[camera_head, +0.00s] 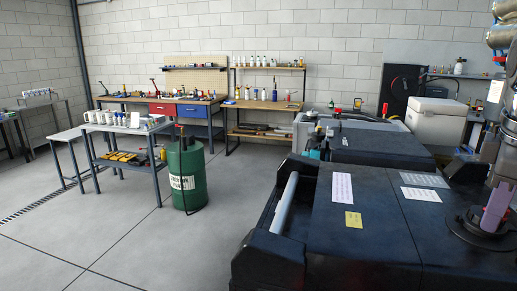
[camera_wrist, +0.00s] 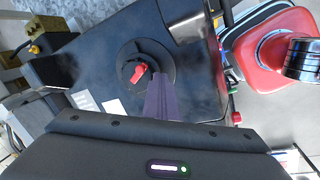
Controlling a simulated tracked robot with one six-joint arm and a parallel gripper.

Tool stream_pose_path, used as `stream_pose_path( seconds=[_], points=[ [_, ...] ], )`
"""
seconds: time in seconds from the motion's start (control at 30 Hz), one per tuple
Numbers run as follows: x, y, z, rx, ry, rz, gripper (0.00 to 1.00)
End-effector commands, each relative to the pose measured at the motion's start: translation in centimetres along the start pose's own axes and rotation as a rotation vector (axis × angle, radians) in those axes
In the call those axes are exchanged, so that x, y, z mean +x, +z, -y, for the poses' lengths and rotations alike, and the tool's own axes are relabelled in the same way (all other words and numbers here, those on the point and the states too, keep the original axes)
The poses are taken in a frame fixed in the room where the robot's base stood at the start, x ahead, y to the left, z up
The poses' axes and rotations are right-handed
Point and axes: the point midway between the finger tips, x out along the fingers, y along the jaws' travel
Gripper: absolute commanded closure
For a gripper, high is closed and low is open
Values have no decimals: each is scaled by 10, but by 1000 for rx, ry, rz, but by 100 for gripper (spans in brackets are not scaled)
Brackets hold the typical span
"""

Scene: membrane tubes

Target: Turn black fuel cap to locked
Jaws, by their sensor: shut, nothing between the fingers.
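A round black cap (camera_wrist: 128,58) with a red lever-like handle (camera_wrist: 138,72) sits on the dark machine top in the wrist view. I take it to be the fuel cap; no lock marking is readable. In the head view a black disc (camera_head: 470,226) lies at the right, on the machine top. My gripper (camera_head: 488,228) comes down over that disc, its purple fingers shut together and empty. The fingers hide part of the cap.
The dark machine top (camera_head: 380,235) carries paper labels. A red round-topped object (camera_wrist: 275,50) stands beside the machine in the wrist view. A green drum (camera_head: 187,175), a small table (camera_head: 115,127) and workbenches stand farther off. The floor at left is clear.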

Motion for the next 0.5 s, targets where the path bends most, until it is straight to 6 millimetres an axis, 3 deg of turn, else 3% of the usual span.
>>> stream_pose_path(
  seconds=[0.5],
  points=[
    [0,-11,0,-1,-1,0,100]
  ],
)
